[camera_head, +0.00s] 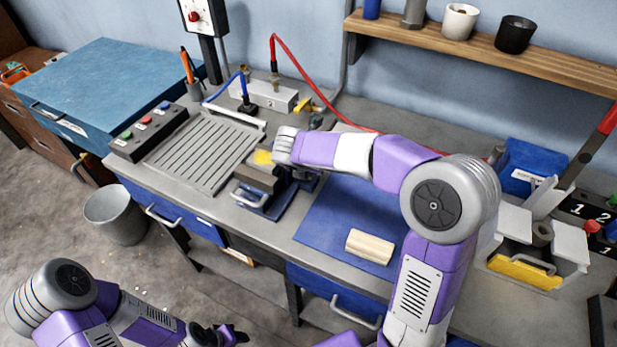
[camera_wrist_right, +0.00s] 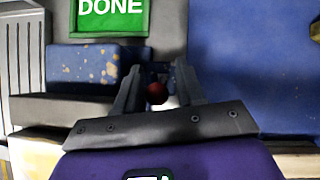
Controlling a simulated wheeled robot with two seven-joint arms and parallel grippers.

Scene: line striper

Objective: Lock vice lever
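The vice (camera_head: 257,181), with grey jaws and a blue base, stands on the grey bench left of the blue mat. My right gripper (camera_wrist_right: 158,75) is at the vice; in the head view my right arm largely hides it. In the right wrist view its two dark fingers are apart, with a red ball knob (camera_wrist_right: 157,93) between them, seemingly the lever's end. A gap shows beside the knob, and the lever's shaft is hidden. The worn blue vice body (camera_wrist_right: 95,64) is left of the fingers. My left gripper (camera_head: 232,334) hangs low over the floor, its fingers too small to read.
A beige block (camera_head: 370,246) lies on the blue mat (camera_head: 322,222). A ribbed grey plate (camera_head: 205,150) and button box (camera_head: 148,133) are left of the vice. A green DONE sign (camera_wrist_right: 110,14) shows near the gripper. A red hose (camera_head: 308,80) arcs behind. A bin (camera_head: 115,214) stands on the floor.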

